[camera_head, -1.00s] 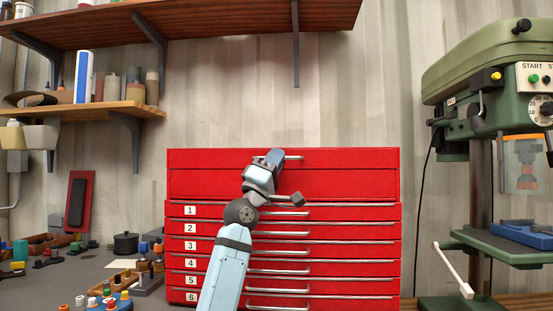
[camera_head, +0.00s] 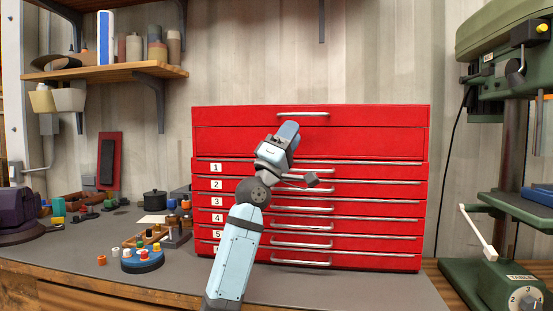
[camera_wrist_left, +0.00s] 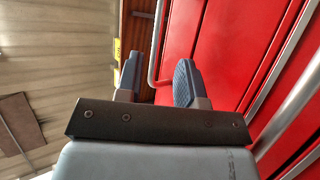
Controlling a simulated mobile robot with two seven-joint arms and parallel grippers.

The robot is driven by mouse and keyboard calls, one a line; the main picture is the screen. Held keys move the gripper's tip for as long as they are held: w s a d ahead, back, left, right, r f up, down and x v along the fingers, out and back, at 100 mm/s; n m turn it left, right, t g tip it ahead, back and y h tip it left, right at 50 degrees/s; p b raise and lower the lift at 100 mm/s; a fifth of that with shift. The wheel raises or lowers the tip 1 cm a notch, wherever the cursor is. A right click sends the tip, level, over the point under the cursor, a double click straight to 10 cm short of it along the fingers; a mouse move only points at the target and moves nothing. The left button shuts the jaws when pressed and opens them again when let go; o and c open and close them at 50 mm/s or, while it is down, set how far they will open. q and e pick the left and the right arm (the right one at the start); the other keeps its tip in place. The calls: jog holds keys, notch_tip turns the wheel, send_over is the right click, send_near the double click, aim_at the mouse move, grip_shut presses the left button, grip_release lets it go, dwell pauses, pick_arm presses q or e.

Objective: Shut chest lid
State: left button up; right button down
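The red tool chest (camera_head: 410,145) stands on the bench in the head view. Its lid (camera_head: 365,116) is the top strip with a silver handle (camera_head: 303,114); it looks down, with its front edge along the drawer section below. My left gripper (camera_head: 287,131) is in front of the chest, just below the handle's left part. In the left wrist view its two blue-padded fingers (camera_wrist_left: 157,80) stand apart with nothing between them. A silver handle bar (camera_wrist_left: 154,45) shows beyond them, beside the red chest front. Contact cannot be told. My right gripper is not in view.
A green drill press (camera_head: 510,150) stands at the right. Wooden trays with small coloured parts, a blue round holder (camera_head: 142,262) and a dark pot (camera_head: 153,200) are on the bench at the left. A shelf (camera_head: 120,70) hangs above them. The bench in front of the chest is mostly clear.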

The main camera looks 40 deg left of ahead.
pick_arm(q)
jog(key=v, duration=0.8)
jog(key=shift+s+f, duration=0.15)
